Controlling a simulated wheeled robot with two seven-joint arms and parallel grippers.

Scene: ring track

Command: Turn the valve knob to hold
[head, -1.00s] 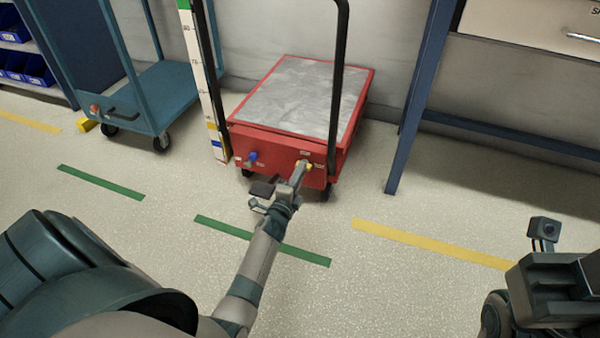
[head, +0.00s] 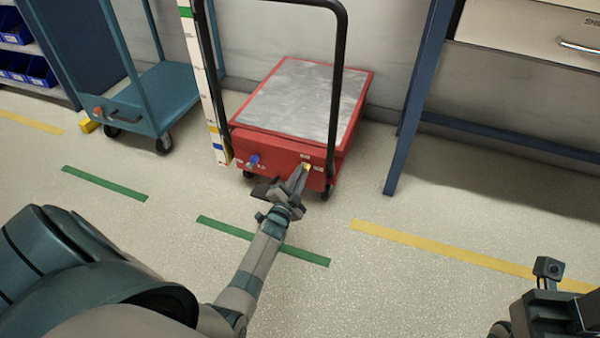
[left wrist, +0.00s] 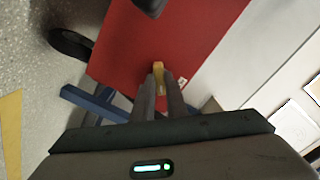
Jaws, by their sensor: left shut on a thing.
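A small yellow valve knob (head: 306,166) sits on the right part of the red cart's front panel (head: 280,152). My left gripper (head: 302,172) reaches it from the front and is shut on it. In the left wrist view the yellow knob (left wrist: 158,68) shows between the two fingertips (left wrist: 158,78), partly covered by them. Small pale labels lie around the knob, too small to read. A blue knob (head: 253,160) is on the left of the same panel. Part of my right gripper (head: 548,310) shows at the lower right edge; its fingers cannot be seen.
The red cart has a grey top (head: 298,95) and a tall black handle (head: 341,70). A blue cart (head: 150,95) stands left. A blue bench leg (head: 410,115) stands right. The floor in front is clear, with green (head: 232,230) and yellow (head: 440,248) tape.

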